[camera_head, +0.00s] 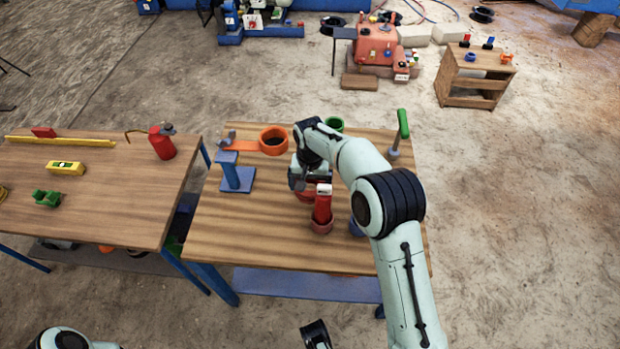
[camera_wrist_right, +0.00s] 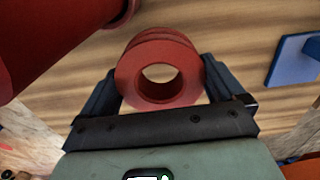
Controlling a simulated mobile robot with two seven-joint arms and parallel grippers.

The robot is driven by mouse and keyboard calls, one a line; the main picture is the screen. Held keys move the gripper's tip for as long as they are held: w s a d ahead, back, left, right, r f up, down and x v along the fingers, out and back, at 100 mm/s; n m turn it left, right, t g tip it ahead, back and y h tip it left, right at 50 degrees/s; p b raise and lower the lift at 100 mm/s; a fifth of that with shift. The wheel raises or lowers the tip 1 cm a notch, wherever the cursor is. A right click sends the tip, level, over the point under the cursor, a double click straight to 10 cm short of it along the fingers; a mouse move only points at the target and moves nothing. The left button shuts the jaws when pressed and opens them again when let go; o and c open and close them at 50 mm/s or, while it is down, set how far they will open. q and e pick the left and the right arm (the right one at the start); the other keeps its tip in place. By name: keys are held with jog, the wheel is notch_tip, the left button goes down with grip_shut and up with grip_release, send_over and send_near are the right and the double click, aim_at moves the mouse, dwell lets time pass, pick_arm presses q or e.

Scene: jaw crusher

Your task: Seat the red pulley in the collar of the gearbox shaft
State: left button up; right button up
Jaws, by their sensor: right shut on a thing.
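The red pulley (camera_wrist_right: 186,85) is a grooved ring between the two fingers of my right gripper (camera_wrist_right: 160,82), its hole facing the wrist camera. In the head view, my right gripper (camera_head: 304,182) is over the middle of the right table, shut on the pulley (camera_head: 304,196), which is mostly hidden. Right beside it stands an upright red body (camera_head: 322,207) with a pale top and a dull red ring at its foot. It also fills the upper left of the wrist view (camera_wrist_right: 55,40). I cannot make out which part is the gearbox shaft collar.
On the right table (camera_head: 235,225) are a blue stand (camera_head: 236,176), an orange ring (camera_head: 272,141), a green ring (camera_head: 334,124) and a green-handled tool (camera_head: 402,128). A blue thing (camera_head: 355,229) is partly behind my arm. The table's front left is clear.

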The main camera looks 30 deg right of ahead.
pick_arm(q)
jog(key=shift+w+a+f+t+b, duration=0.2)
jog(key=shift+w+f+b, duration=0.1)
jog(key=shift+w, duration=0.1)
jog(key=shift+w+a+f+t+b, duration=0.1)
jog(key=shift+w+a+f+b, duration=0.05)
jog(key=shift+w+f, duration=0.2)
pick_arm(e)
notch_tip(320, 180, down, 5)
jog(key=shift+r, duration=0.1)
jog(key=o, duration=1.6)
jog(key=shift+f, duration=0.25)
jog(key=shift+c, duration=0.2)
pick_arm(q)
jog(key=shift+w, duration=0.1)
pick_arm(e)
jog(key=shift+r, duration=0.1)
